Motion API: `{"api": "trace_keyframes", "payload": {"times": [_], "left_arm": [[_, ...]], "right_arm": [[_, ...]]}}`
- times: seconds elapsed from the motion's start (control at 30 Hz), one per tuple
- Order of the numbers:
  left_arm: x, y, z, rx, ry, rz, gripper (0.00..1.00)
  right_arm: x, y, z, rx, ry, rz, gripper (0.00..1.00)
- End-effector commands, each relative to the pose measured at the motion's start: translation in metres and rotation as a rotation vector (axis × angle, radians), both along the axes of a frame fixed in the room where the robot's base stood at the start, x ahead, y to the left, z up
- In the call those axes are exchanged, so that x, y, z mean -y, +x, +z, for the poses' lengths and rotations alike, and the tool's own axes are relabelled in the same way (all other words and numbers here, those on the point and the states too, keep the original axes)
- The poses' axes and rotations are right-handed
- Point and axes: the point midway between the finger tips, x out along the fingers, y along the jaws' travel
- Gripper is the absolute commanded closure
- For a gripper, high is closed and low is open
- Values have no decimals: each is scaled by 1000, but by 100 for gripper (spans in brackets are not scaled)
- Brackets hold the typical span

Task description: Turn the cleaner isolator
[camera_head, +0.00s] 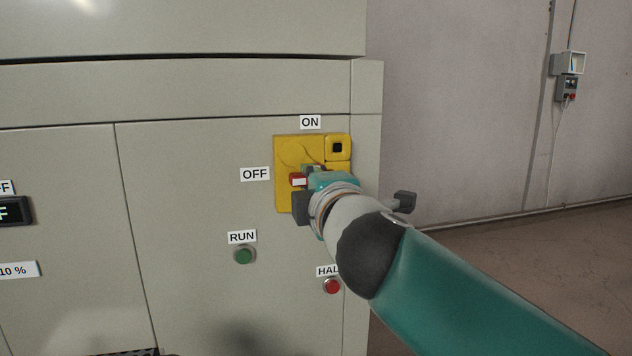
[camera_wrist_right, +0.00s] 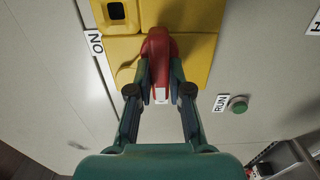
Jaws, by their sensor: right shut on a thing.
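The cleaner isolator is a red handle (camera_head: 297,179) on a yellow plate (camera_head: 284,150) on the grey cabinet. An "ON" label (camera_head: 310,122) is above the plate and an "OFF" label (camera_head: 255,174) is to its left. The handle's white-marked end points left, toward "OFF". In the right wrist view the red handle (camera_wrist_right: 159,48) stands between both fingers of my right gripper (camera_wrist_right: 162,77), which is shut on it. In the head view my right gripper (camera_head: 308,178) covers much of the plate and handle. My left gripper is not in view.
Below the plate are a green "RUN" button (camera_head: 244,255) and a red button (camera_head: 332,286), whose label is partly hidden by my arm. A display (camera_head: 14,211) is at the left edge. A small switch box (camera_head: 567,88) is on the far wall. Open floor is at right.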

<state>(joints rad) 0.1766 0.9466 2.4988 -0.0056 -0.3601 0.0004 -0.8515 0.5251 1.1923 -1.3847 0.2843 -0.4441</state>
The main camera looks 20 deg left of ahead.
Motion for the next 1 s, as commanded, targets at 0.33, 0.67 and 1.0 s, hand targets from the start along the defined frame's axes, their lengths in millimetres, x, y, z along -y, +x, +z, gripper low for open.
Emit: {"api": "trace_keyframes", "payload": {"times": [0.33,0.67,1.0], "left_arm": [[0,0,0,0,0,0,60],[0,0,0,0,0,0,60],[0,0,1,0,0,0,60]], "right_arm": [[0,1,0,3,-5,-1,75],[0,1,-1,1,-3,-1,56],[8,-11,0,1,-4,-1,56]]}}
